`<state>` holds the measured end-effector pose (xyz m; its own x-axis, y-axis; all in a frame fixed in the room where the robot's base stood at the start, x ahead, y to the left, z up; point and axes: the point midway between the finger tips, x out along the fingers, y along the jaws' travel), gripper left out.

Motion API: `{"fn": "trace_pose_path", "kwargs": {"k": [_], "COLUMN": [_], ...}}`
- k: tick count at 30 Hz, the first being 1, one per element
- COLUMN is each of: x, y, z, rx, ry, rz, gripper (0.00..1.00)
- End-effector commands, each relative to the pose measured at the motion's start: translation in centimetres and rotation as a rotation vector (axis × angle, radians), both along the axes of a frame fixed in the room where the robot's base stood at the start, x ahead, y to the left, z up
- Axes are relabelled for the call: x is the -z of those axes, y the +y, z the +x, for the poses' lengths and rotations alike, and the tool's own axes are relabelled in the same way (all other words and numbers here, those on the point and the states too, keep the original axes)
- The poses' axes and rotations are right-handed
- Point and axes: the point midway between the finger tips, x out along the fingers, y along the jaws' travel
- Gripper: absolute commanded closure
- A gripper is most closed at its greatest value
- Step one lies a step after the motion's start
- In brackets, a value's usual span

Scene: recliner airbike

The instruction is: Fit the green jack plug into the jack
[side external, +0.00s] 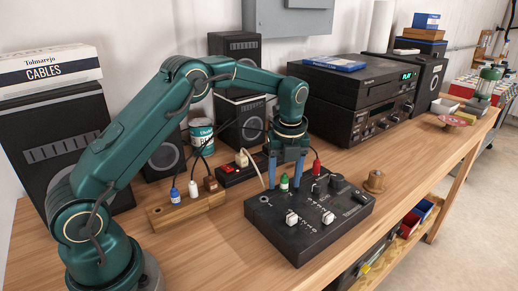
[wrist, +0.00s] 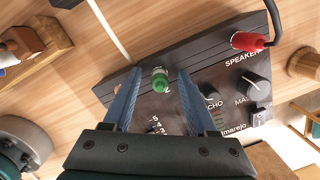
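The green jack plug (side external: 284,183) stands roughly upright at the black mixer box (side external: 290,250), near its back edge. The wrist view shows the green plug (wrist: 160,80) from above, between my two blue fingertips. My gripper (side external: 285,178) points down with its fingers on either side of the plug. In the wrist view my gripper (wrist: 159,76) is open, with a gap between each finger and the plug. The jack under the plug is hidden, so I cannot tell how deep the plug sits.
A red plug (side external: 316,166) stands at the box's back edge by the "SPEAKER" label. Knobs and white switches cover the box top. A wooden block (side external: 186,211) with several plugs stands left. A power strip (side external: 236,172) lies behind. Bare table is in front left.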

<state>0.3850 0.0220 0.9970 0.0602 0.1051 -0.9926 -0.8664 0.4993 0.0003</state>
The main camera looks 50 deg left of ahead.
Motion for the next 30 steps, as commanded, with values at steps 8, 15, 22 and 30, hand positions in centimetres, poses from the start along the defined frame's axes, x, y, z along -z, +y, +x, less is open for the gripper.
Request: {"fn": "trace_pose_path", "kwargs": {"k": [8, 15, 22, 30], "x": [-0.7, -3.9, -5.1, -5.1], "y": [-0.1, -0.4, -0.6, -0.6], "z": [0.0, -0.1, -0.3, -0.3], "rx": [0.0, 0.002, 0.001, 0.0], "ry": [-0.002, -0.006, 0.0, 0.0], "rz": [0.0, 0.0, 0.0, 0.0], "gripper": [0.42, 0.42, 0.42, 0.42]}}
